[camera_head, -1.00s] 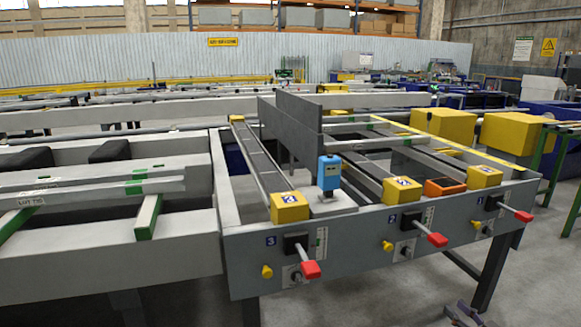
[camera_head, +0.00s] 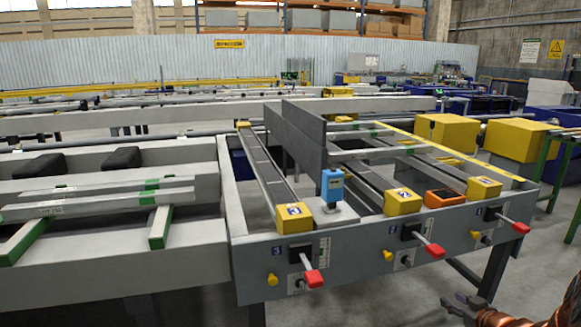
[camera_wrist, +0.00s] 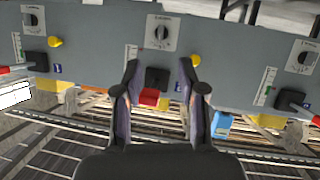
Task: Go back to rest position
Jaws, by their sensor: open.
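The grey runout table (camera_head: 345,262) carries a front panel with red-knobbed levers: left lever (camera_head: 314,279), middle lever (camera_head: 434,251) and right lever (camera_head: 520,228). My gripper (camera_head: 462,302) is at the lower right of the head view, in front of the table and apart from it. In the wrist view my gripper (camera_wrist: 160,64) is open, with both dark fingers facing the panel. A red lever knob (camera_wrist: 150,97) shows between the fingers in that view, with nothing gripped.
A blue device (camera_head: 332,186) stands on the table behind the panel, near yellow blocks (camera_head: 294,216) and an orange box (camera_head: 444,194). Upright grey plates (camera_head: 304,132) rise behind it. A green frame (camera_head: 562,170) stands at right. Bare floor (camera_head: 535,270) lies right of the table.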

